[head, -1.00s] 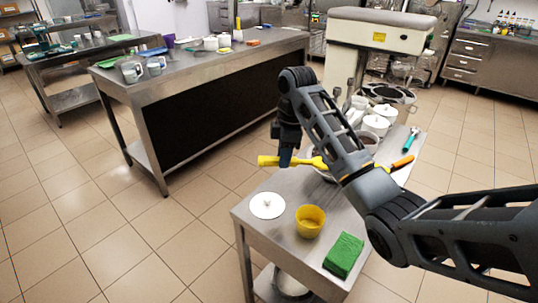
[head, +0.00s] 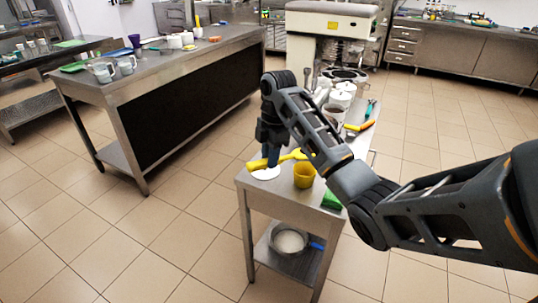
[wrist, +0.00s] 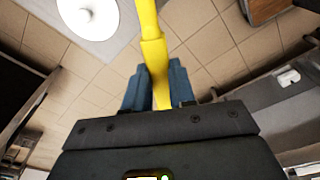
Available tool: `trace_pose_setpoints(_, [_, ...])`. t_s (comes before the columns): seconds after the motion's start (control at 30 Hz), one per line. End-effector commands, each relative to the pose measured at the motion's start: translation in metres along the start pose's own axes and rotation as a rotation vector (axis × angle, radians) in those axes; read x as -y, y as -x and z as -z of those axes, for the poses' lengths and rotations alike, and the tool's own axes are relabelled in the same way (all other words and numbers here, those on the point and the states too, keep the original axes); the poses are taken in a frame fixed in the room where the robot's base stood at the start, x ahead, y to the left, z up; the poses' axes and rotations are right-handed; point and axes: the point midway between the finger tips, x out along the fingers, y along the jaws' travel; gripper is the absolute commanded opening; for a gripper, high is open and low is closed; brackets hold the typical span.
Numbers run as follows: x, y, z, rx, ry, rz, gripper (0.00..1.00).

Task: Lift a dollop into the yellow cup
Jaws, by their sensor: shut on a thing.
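The yellow cup (head: 304,175) stands upright near the front of the small steel table in the head view. My gripper (head: 271,157) is shut on a yellow long-handled tool (head: 256,164), left of the cup. The tool lies roughly level, and its far part runs right behind the gripper and arm. In the wrist view the tool (wrist: 155,48) passes between the two blue-grey fingers (wrist: 158,82). The tool's working end is hidden or out of frame, so I cannot tell whether it carries a dollop. The cup's inside is not visible.
A white round lid (head: 266,174) lies on the table below the gripper; it also shows in the wrist view (wrist: 88,14). A green block (head: 331,200) is right of the cup. White containers (head: 341,97) stand behind my arm. A pot (head: 289,241) sits on the lower shelf.

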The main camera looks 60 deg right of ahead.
Motion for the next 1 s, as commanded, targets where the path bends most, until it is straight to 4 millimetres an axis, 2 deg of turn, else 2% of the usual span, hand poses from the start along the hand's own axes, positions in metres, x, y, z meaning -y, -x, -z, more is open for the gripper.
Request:
trace_pose_setpoints(0.33, [0.005, -0.022, -0.002, 0.001, -0.002, 0.003, 0.00])
trace_pose_setpoints(1.0, [0.015, -0.028, -0.004, 0.003, 0.033, -0.321, 0.00])
